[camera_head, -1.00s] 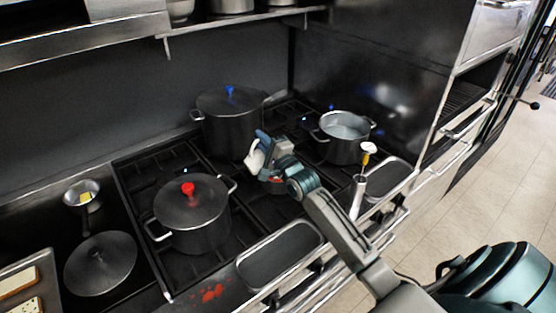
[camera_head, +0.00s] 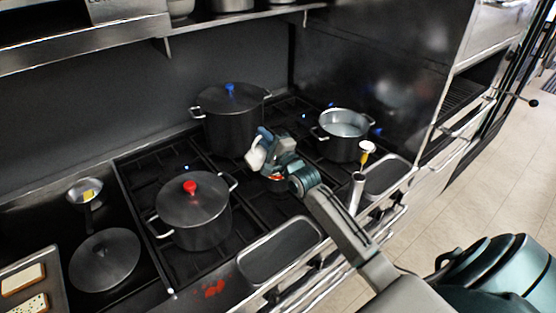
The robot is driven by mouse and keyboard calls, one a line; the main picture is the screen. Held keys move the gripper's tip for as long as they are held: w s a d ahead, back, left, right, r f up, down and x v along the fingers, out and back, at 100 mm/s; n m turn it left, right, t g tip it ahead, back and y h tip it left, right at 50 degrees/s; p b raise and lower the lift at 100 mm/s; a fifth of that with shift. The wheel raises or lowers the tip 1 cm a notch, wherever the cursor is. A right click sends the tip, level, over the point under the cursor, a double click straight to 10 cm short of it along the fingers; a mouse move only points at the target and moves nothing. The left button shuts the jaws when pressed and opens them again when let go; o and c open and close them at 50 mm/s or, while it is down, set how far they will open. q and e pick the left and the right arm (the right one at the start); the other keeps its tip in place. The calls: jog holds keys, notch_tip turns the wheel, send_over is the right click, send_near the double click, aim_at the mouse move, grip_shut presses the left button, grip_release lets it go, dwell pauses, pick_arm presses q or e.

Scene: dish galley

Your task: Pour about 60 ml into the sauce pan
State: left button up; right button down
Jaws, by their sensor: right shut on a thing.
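My right gripper (camera_head: 268,147) reaches in from the lower right over the middle of the stove. It is shut on a small pale thing (camera_head: 256,158), which looks tilted; the gripper hides much of it, and I cannot tell whether anything flows from it. Just below the gripper a small pan with red contents (camera_head: 278,178) shows partly on the stove; it looks like the sauce pan, but my arm covers most of it. My left gripper is not in view.
A lidded pot with a blue knob (camera_head: 230,118) stands behind the gripper, and one with a red knob (camera_head: 195,215) at front left. An open pot (camera_head: 343,135) stands at right. A loose lid (camera_head: 104,260) and small pan (camera_head: 85,191) lie left.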

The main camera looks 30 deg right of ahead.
jog(key=shift+d+r+m+h+p, duration=0.2)
jog(key=shift+d+m+p, duration=0.4)
jog(key=shift+p, duration=0.4)
jog(key=shift+d+r+m+h+p, duration=0.1)
jog(key=shift+d+r+m+p, duration=0.25)
jog(key=shift+m+p, duration=0.55)
jog(key=shift+f, duration=0.15)
jog(key=a+f+n+b, duration=0.1)
jog(key=b, duration=0.2)
jog(key=a+f+n+b, duration=0.1)
jog(key=n+b, duration=0.1)
jog(key=b, duration=0.1)
jog(key=shift+a, duration=0.2)
jog(key=shift+a+r+n+y+b, duration=0.15)
jog(key=shift+a+n+y+b, duration=0.05)
jog(key=shift+n+y+b, duration=0.35)
jog(key=shift+w+r+p, duration=0.1)
jog(key=shift+r+p, duration=0.1)
jog(key=shift+p, duration=0.15)
